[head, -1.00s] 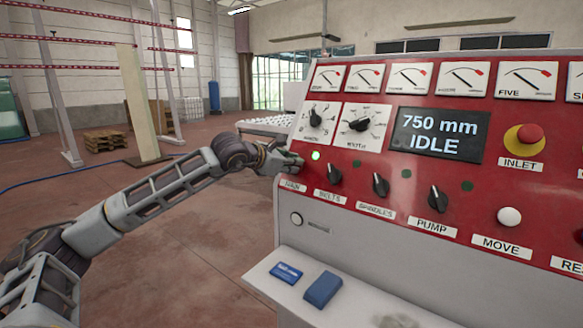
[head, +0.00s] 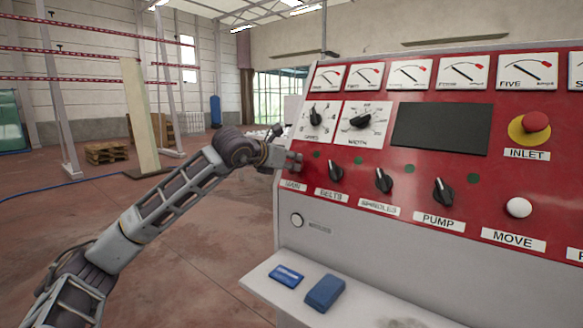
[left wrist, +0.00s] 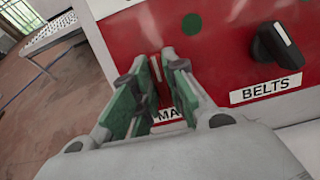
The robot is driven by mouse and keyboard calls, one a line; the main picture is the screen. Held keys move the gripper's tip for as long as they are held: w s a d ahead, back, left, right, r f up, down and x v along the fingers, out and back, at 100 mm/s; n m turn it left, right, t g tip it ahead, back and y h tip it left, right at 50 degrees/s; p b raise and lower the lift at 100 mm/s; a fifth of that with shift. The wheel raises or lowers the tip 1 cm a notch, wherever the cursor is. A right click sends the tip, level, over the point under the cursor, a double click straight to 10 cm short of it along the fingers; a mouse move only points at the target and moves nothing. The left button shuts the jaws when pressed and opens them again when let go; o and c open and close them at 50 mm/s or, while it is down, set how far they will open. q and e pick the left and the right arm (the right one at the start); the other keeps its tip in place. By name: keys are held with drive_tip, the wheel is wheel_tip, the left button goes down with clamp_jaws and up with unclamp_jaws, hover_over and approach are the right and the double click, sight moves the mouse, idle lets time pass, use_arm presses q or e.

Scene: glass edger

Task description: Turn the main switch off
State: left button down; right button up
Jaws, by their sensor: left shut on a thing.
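The main switch sits at the left end of the red panel (head: 390,215), above the MAIN label (head: 292,185). My left gripper (head: 292,163) is shut on it. In the left wrist view, the green-padded fingers (left wrist: 160,68) stand on either side of the switch, which is mostly hidden between them. The round lamp (head: 315,154) near the switch is dark green and unlit; it also shows in the left wrist view (left wrist: 191,23). The display (head: 441,128) is dark and blank. My right gripper is not in view.
Black knobs for BELTS (head: 335,170), SPINDLES (head: 384,180) and PUMP (head: 443,192) lie to the right. The red INLET button (head: 535,122) is further right.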

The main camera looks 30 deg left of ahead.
use_arm(q)
drive_tip(key=n+b, duration=0.1)
drive_tip(key=n, duration=0.2)
drive_tip(key=shift+y+b, duration=0.35)
drive_tip(key=shift+y, duration=0.05)
drive_tip(key=shift+a+n+y+b, duration=0.15)
drive_tip(key=shift+n+b, duration=0.15)
drive_tip(key=shift+n, duration=0.75)
drive_tip(key=shift+a+n+y+b, duration=0.15)
drive_tip(key=shift+n+b, duration=0.15)
drive_tip(key=shift+n, duration=0.75)
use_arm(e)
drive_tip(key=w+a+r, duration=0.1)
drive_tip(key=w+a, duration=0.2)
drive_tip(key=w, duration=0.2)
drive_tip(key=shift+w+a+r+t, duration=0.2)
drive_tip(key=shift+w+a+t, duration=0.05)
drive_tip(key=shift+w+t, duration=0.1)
use_arm(q)
drive_tip(key=shift+d, duration=0.1)
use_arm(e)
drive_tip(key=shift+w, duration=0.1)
use_arm(q)
drive_tip(key=c, duration=1.4)
unclamp_jaws()
drive_tip(key=shift+w, duration=0.1)
drive_tip(key=shift+c, duration=0.2)
drive_tip(key=v, duration=1.2)
